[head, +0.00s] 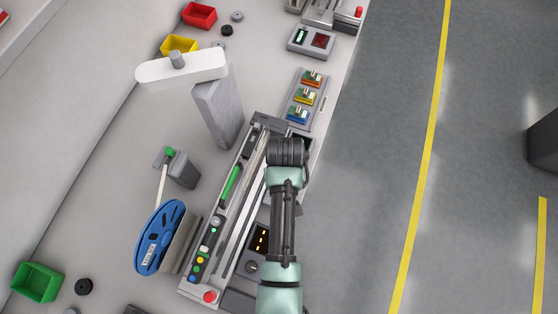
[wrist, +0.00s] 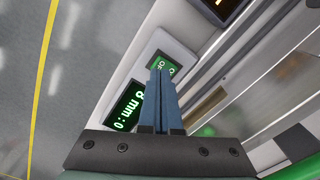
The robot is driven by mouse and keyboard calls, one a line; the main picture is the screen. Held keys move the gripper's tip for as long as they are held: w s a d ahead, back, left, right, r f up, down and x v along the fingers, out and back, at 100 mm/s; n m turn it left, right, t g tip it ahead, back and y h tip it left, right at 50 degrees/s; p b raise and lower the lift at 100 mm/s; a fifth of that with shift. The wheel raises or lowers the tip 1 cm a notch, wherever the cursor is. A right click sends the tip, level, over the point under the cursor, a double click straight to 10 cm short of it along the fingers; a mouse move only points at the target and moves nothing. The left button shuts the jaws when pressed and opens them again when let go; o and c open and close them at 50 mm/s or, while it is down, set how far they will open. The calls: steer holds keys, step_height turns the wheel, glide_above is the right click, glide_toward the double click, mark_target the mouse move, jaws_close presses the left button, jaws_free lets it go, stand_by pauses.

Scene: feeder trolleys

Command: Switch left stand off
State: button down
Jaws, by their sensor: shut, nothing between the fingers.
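In the wrist view, my gripper (wrist: 160,75) is shut, its two blue fingers together with nothing between them. The tips overlap the lower edge of a small lit green switch face (wrist: 163,63) on a white plate. Its lettering is partly hidden, and I cannot tell whether the tips touch it. A dark display (wrist: 126,112) with green text reading "8 mm : 0" is beside it. In the head view, my arm reaches over the right side of a long grey feeder stand (head: 236,205); the fingers are hidden beneath the wrist.
A blue reel (head: 160,237) stands left of the feeder. A red button (head: 210,296) and an amber display (head: 260,238) are near its lower end.

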steer(key=shift+f+b, duration=0.8)
steer(key=shift+f, duration=0.4)
stand_by(0.5)
steer(key=shift+r, duration=0.15)
step_height(320, 180, up, 7)
steer(key=p, duration=0.7)
steer(key=shift+p, duration=0.3)
